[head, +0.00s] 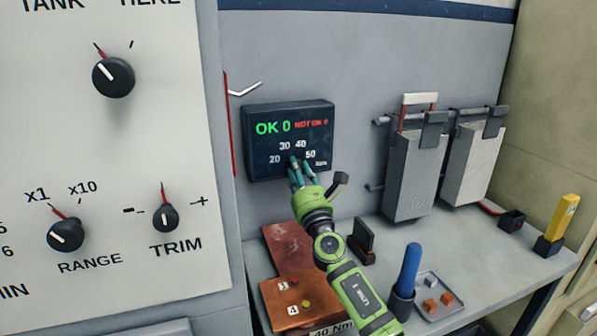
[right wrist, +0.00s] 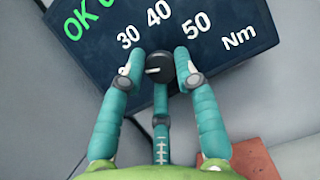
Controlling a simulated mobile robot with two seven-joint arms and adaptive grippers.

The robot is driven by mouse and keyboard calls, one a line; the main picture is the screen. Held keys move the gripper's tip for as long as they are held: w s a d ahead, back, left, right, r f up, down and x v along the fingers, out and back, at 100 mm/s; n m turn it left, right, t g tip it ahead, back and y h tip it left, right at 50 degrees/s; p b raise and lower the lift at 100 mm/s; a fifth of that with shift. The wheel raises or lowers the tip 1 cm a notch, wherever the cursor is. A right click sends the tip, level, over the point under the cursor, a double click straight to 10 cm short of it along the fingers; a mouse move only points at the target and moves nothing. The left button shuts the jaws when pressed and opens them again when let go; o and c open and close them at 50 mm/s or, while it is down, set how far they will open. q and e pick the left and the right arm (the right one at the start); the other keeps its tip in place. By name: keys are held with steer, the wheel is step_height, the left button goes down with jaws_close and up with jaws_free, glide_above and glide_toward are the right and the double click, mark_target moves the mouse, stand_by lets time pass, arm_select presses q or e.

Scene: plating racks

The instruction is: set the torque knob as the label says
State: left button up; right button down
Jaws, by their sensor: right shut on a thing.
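The dark torque box (head: 253,160) hangs on the grey wall and shows green "OK 0", small red text and a dial marked 20, 30, 40, 50 Nm. My right gripper (head: 297,166) is at this dial, shut on the black torque knob (right wrist: 158,67), which sits between its teal fingertips in the right wrist view. The knob's white mark points left in that view, towards where a finger covers the 20. In the head view the fingers hide most of the knob. A label (head: 331,328) reading "40 Nm" shows at the lower edge, partly cut off. My left gripper is out of view.
A white panel (head: 110,140) with RANGE and TRIM knobs stands at the left. Two grey racks (head: 415,175) hang right of the box. The bench (head: 480,245) holds copper plates (head: 300,300), a blue-handled tool (head: 411,268), a small tray (head: 452,298) and a yellow block (head: 563,215).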

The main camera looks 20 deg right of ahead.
steer(key=m+g+h+p, duration=0.2)
steer(key=m, duration=0.5)
steer(key=m+g+h+p, duration=0.1)
steer(key=m+g+h, duration=0.1)
steer(key=m, duration=0.6)
steer(key=r+m+g+h+p, duration=0.1)
steer(key=m+g+h+p, duration=0.1)
steer(key=m, duration=0.5)
steer(key=shift+a+m+p, duration=0.15)
steer(key=shift+m+p, duration=0.2)
steer(key=shift+m, duration=0.05)
steer(key=shift+f, duration=0.1)
steer(key=c, duration=0.9)
jaws_free()
steer(key=shift+c, duration=0.2)
